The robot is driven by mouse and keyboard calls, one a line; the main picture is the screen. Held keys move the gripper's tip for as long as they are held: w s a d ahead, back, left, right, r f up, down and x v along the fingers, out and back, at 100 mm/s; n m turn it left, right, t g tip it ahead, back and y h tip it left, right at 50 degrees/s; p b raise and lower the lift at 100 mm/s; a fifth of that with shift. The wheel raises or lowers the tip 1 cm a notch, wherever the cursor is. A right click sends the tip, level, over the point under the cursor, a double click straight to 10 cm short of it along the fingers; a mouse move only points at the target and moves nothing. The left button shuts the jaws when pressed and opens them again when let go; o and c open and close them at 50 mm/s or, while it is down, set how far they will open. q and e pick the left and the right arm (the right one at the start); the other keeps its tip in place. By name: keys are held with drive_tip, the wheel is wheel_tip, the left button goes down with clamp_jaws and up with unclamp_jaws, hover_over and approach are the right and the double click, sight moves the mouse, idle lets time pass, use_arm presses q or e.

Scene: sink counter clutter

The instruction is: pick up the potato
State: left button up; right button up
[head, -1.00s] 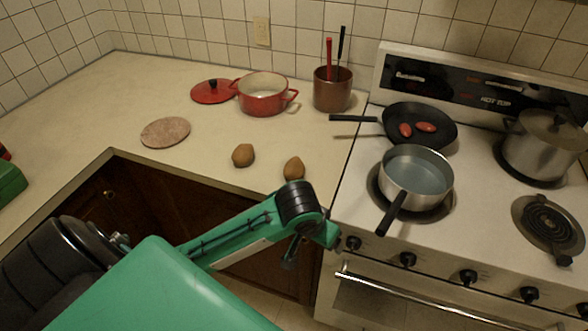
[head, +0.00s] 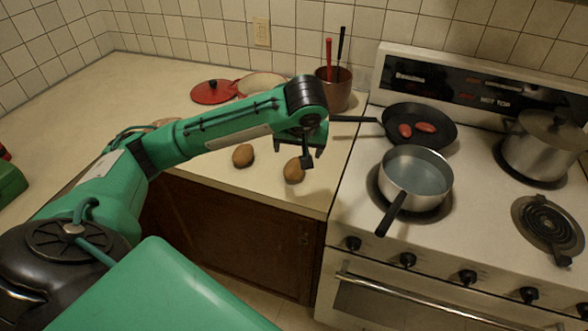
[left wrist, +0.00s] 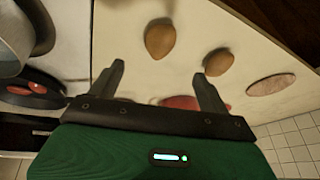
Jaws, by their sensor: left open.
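Two brown potatoes lie on the counter. The right potato (head: 294,170) is near the counter's front edge by the stove, and it also shows in the left wrist view (left wrist: 160,38). The left potato (head: 243,155) lies a little to its left, and shows in the left wrist view (left wrist: 218,62) too. My left gripper (head: 312,158) is above the counter, close by the right potato, and covers a little of its edge in the head view. In the left wrist view its fingers (left wrist: 159,72) are spread and empty, with the right potato beyond the fingertips.
A red pot (head: 262,84) is partly hidden behind my left arm, with its red lid (head: 213,92) beside it. A brown utensil crock (head: 338,90) stands behind the gripper. The stove holds a black pan (head: 440,120) and a saucepan (head: 416,172), right of the gripper.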

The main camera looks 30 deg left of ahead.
sight(295, 167)
use_arm(q)
drive_tip(key=x, duration=0.7)
drive_tip(key=shift+p, duration=0.35)
drive_tip(key=shift+w+a+f, duration=0.1)
drive_tip(key=shift+f, duration=0.5)
drive_tip(key=p+x, duration=0.1)
drive_tip(key=x, duration=0.3)
drive_tip(key=shift+f, duration=0.2)
drive_tip(key=shift+c, duration=0.5)
drive_tip(key=c, duration=1.1)
